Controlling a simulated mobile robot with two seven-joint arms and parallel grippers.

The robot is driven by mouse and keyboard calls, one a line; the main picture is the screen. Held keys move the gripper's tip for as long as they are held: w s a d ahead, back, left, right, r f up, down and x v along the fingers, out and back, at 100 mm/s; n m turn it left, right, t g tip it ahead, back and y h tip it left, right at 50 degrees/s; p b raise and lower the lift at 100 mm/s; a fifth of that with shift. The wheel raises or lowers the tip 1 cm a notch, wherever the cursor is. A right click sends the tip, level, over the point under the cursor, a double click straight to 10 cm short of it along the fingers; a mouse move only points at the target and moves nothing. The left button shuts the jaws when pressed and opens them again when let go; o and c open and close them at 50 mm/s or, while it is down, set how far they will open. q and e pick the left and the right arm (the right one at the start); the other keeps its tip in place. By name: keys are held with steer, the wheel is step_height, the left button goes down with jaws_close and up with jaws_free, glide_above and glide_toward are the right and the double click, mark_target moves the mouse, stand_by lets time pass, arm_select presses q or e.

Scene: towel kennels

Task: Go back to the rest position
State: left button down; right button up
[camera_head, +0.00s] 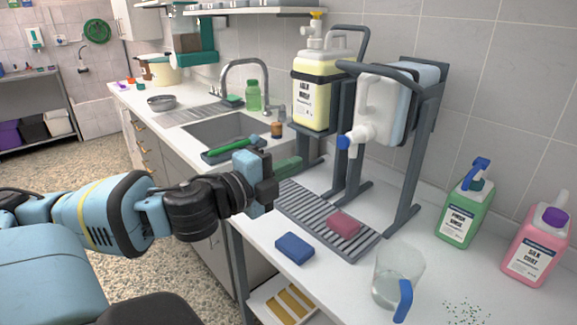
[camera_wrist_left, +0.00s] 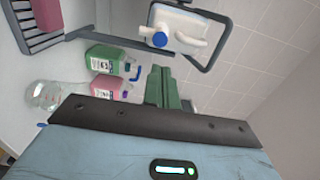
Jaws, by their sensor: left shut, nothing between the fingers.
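My left arm comes in from the left in the head view. Its gripper (camera_head: 290,164) is held out above the near end of the counter, in front of the dispenser stands. Its green fingers are together with nothing between them. The closed green fingers also show in the left wrist view (camera_wrist_left: 164,86). My right gripper is in neither view.
A grey slatted tray (camera_head: 300,207) with a pink sponge (camera_head: 343,223) lies below and right of the gripper. A blue sponge (camera_head: 294,248), a clear jug (camera_head: 398,272), a green bottle (camera_head: 465,210) and a pink bottle (camera_head: 537,245) stand nearby. Metal stands (camera_head: 405,190) hold jugs behind.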

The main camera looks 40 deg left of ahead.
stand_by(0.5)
